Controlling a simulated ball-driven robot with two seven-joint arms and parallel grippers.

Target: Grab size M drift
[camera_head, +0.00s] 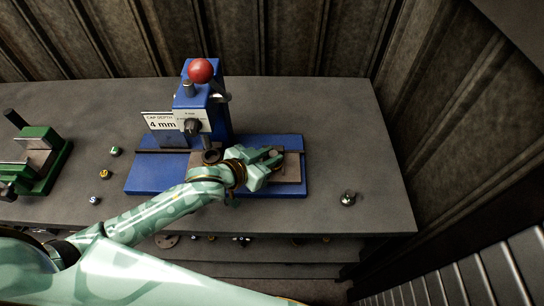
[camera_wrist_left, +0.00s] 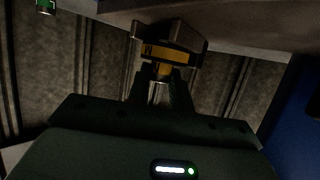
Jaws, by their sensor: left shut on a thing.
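In the left wrist view, a drift (camera_wrist_left: 165,54) with a yellow-orange band marked M sits between the fingertips of my left gripper (camera_wrist_left: 163,82). The gripper is shut on it. In the head view, my left gripper (camera_head: 268,163) is over the right part of the blue press base, right of the press column. The drift cannot be made out clearly there. My right gripper is not in view.
A blue press (camera_head: 205,112) with a red ball knob (camera_head: 200,70) and a "CAP DEPTH 4 mm" sign (camera_head: 162,121) stands mid-bench. A green vise (camera_head: 40,165) is at left. Small marked pieces (camera_head: 115,151) lie between. A metal piece (camera_head: 347,198) lies right, with free bench (camera_head: 350,130) behind.

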